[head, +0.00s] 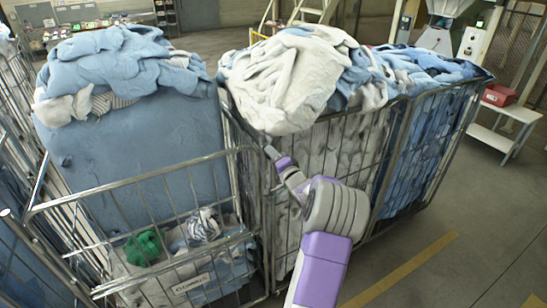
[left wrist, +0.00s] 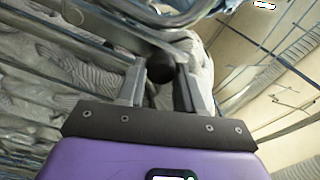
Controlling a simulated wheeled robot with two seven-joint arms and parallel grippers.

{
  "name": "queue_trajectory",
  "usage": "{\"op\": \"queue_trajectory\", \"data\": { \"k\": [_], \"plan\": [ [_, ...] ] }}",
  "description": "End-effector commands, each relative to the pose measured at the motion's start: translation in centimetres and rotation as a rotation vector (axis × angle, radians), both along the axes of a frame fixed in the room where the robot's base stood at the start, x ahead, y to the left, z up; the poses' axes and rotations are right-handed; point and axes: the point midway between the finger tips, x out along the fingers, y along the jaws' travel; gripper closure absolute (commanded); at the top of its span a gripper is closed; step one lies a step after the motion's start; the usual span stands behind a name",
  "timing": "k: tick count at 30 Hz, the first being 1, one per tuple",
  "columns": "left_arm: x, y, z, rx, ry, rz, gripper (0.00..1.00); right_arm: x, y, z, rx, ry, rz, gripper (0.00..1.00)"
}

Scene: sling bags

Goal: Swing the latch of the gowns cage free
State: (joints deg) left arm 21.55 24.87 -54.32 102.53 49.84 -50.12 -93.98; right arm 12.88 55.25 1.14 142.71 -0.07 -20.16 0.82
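The gowns cage (head: 135,180) is the wire cage at the left in the head view, with a white GOWNS label (head: 191,283) low on its front. My left gripper (head: 272,157) is at the upper right corner of its front, beside the neighbouring cage. In the left wrist view a dark round knob (left wrist: 160,69), seemingly the latch's, sits between the two fingertips (left wrist: 160,84) and fills the gap. The fingers look closed on it, close under a metal rail. The latch's other parts cannot be made out. My right gripper is not in view.
A second cage (head: 385,165) heaped with white and blue cloth stands close on the right. Blue cloth (head: 125,65) is piled high at the back of the gowns cage. Open floor (head: 440,240) lies at the right. A white step (head: 505,125) carries a red box (head: 500,95).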

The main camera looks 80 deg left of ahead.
Motion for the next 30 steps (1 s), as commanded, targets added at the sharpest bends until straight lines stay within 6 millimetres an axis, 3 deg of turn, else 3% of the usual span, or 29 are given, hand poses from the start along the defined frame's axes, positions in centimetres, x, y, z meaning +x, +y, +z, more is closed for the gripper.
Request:
{"op": "queue_trajectory", "data": {
  "k": [1,4,14,30],
  "plan": [
    [0.0,0.0,0.0,0.000,0.000,0.000,0.56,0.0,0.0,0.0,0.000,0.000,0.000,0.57],
    [0.0,0.0,0.0,0.000,-0.001,0.000,0.42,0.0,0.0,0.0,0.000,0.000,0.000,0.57],
    [0.2,-0.3,0.0,0.000,-0.004,-0.001,0.42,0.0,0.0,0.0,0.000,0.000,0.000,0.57],
    [1.9,-7.0,0.0,-0.001,-0.003,-0.002,0.42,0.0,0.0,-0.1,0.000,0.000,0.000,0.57]
  ]
}}
